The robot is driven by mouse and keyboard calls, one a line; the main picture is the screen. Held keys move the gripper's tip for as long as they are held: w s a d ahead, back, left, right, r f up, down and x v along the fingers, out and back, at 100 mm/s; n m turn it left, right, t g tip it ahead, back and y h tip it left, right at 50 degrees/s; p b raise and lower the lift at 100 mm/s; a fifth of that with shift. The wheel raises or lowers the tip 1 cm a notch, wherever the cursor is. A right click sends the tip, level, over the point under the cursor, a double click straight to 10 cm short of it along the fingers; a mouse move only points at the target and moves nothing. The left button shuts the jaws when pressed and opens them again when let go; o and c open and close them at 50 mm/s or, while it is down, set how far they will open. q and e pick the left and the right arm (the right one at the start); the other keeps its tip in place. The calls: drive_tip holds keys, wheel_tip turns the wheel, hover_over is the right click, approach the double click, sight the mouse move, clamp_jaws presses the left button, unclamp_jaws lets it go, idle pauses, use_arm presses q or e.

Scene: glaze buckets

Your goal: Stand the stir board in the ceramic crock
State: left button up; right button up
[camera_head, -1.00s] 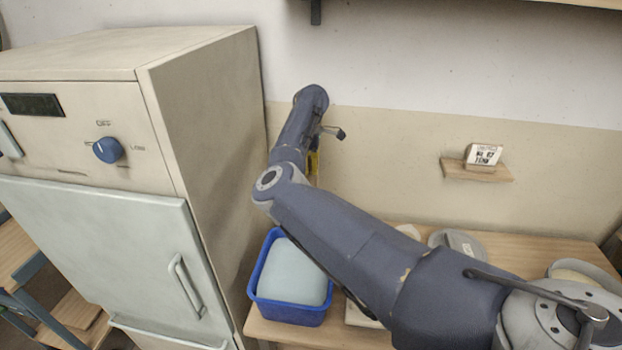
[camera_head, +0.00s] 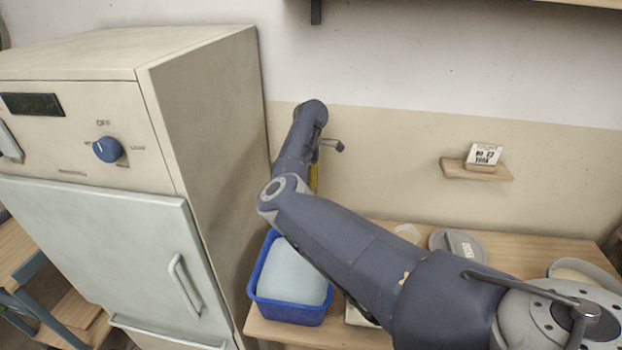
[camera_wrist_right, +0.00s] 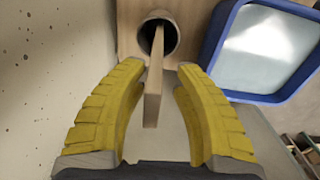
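The stir board (camera_wrist_right: 153,90) is a thin wooden strip in the right wrist view. Its far end sits inside the dark round mouth of the ceramic crock (camera_wrist_right: 174,46), and its near end points back toward my gripper. My right gripper (camera_wrist_right: 157,70) has two yellow ribbed fingers spread on either side of the board, with a visible gap on both sides. In the head view only a sliver of yellow finger (camera_head: 314,178) shows behind my right arm. The crock and board are hidden there. My left gripper is in neither view.
A blue tub (camera_head: 292,308) with a pale surface inside stands on the wooden table (camera_head: 375,340), beside the crock in the wrist view. A large beige kiln-like cabinet (camera_head: 205,150) rises at left. A grey lid (camera_head: 458,246) lies on the table, and a small wall shelf (camera_head: 478,171) holds a card.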

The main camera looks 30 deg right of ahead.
drive_tip(key=shift+r, duration=0.1)
wheel_tip(320, 180, up, 12)
idle(0.8)
drive_tip(key=shift+s, duration=0.1)
